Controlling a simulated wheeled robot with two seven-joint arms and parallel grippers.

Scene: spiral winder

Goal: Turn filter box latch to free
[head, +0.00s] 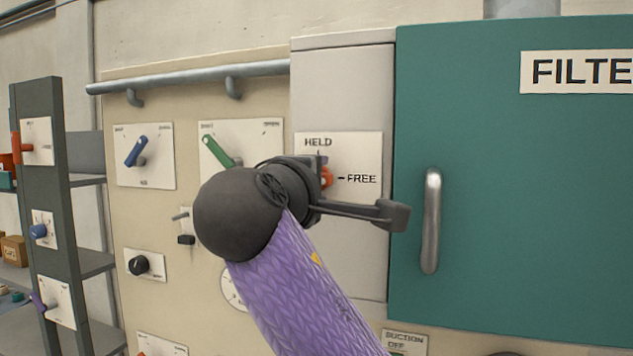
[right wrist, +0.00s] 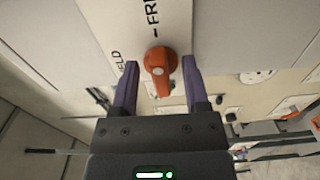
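The orange filter box latch (head: 326,177) is mostly hidden behind my right gripper (head: 322,180) in the head view. Its white plate (head: 360,150) reads HELD at the top and FREE at the right. In the right wrist view the latch (right wrist: 160,64) stands between the two purple fingers of my right gripper (right wrist: 160,84), with a gap on each side. The gripper is open and not closed on it. I cannot tell clearly which mark the latch points to. My left gripper is not in view.
The teal filter box door (head: 500,180) with its metal handle (head: 431,220) is right of the latch. A beige panel (head: 190,85) with a blue lever (head: 135,151), a green lever (head: 217,150) and a black knob (head: 139,265) lies left. A grey shelf rack (head: 58,200) stands at far left.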

